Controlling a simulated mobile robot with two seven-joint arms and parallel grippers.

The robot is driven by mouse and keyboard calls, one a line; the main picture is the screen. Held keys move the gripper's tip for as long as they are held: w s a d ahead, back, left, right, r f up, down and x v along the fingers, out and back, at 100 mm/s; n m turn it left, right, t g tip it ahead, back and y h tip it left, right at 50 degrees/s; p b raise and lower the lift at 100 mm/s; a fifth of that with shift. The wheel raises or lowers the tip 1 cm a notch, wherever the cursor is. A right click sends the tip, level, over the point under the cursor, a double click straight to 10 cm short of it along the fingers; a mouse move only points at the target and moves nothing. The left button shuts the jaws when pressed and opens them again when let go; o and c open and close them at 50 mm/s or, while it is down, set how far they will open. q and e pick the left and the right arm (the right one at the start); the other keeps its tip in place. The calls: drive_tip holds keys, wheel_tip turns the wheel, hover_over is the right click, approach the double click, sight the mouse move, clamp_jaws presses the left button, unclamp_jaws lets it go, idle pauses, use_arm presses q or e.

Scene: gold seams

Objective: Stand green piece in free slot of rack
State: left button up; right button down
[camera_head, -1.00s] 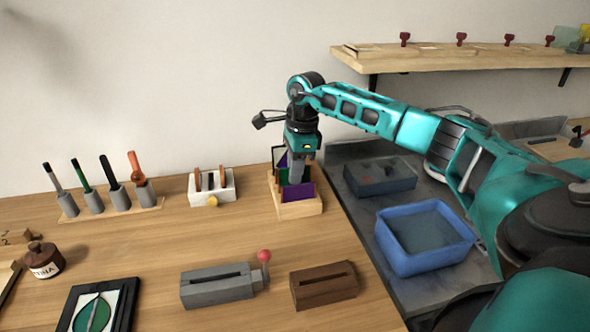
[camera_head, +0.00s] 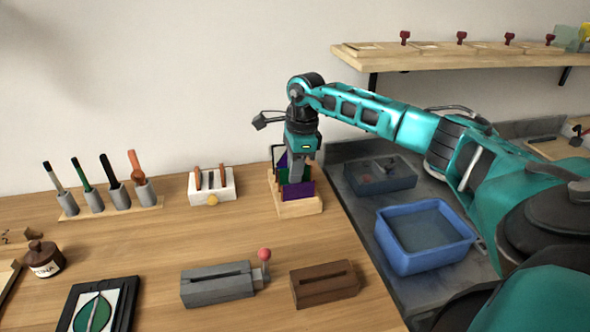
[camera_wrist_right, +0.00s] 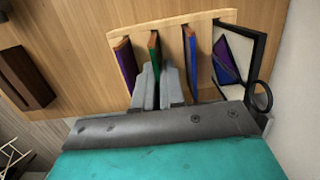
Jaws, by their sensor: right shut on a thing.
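The wooden rack (camera_head: 301,210) stands near the table's right edge; it also shows in the wrist view (camera_wrist_right: 172,26). My right gripper (camera_head: 296,178) points down into it, its fingers (camera_wrist_right: 158,84) shut on the green piece (camera_wrist_right: 154,44). The green piece is upright among the rack's other pieces, and its lower edge is hidden. A purple piece (camera_head: 299,191) stands at the near end, on one side of it in the wrist view (camera_wrist_right: 124,58). A blue piece (camera_wrist_right: 190,48) stands on its other side. My left gripper is out of view.
A framed panel with a purple shape (camera_wrist_right: 234,56) is at the rack's far end. A small white rack (camera_head: 226,190) stands to the left. A grey block (camera_head: 215,286) and a brown slotted block (camera_head: 324,286) lie in front. A blue bin (camera_head: 425,240) is at right.

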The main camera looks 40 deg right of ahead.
drive_tip(key=shift+f+b, duration=0.5)
drive_tip(key=shift+f, duration=0.45)
idle(0.6)
drive_tip(key=c, duration=0.7)
unclamp_jaws()
drive_tip(key=shift+o, duration=0.2)
drive_tip(key=shift+r, duration=0.15)
drive_tip(key=shift+r+p, duration=3)
drive_tip(key=shift+r, duration=0.4)
drive_tip(key=shift+s+a+f, duration=0.1)
drive_tip(key=shift+a, duration=0.05)
